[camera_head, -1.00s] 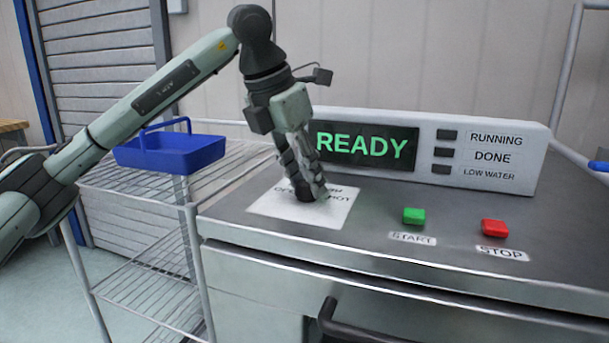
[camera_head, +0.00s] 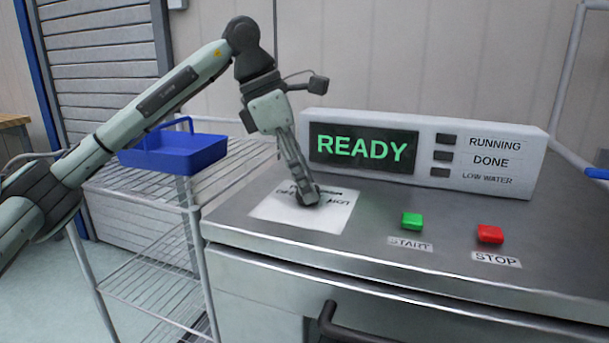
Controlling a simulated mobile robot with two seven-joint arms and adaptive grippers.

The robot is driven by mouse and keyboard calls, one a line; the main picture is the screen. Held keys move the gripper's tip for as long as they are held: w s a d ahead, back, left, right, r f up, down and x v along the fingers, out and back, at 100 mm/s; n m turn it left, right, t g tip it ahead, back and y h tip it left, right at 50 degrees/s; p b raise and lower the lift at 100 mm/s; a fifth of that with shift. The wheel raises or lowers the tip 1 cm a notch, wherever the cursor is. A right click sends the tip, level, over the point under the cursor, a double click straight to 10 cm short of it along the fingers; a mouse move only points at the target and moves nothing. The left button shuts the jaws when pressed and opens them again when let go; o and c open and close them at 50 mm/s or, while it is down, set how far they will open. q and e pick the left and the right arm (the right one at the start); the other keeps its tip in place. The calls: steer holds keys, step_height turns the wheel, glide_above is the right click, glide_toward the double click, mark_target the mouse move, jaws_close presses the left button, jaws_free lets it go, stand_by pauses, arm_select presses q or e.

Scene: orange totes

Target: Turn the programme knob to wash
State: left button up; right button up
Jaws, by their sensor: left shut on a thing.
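The programme knob (camera_head: 309,196) is a small dark knob on a white label sheet (camera_head: 327,217) on the machine's metal top. It is mostly hidden by my left gripper (camera_head: 306,193), which points down and is shut on it. The sheet carries dark lettering around the knob, partly covered and too blurred to read, so I cannot tell the knob's setting. The display (camera_head: 363,148) behind reads READY in green. My right gripper is not in view.
A green START button (camera_head: 412,221) and a red STOP button (camera_head: 490,234) are right of the sheet. Three dark indicators (camera_head: 444,156) sit beside RUNNING, DONE and LOW WATER. A blue basket (camera_head: 174,153) stands on a wire rack (camera_head: 150,258) at left. A dark handle (camera_head: 345,330) is at the front.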

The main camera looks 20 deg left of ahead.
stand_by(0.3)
arm_select(q)
steer(key=o, duration=1.2)
steer(key=shift+c, duration=0.2)
steer(key=v, duration=1.2)
steer(key=shift+w, duration=0.1)
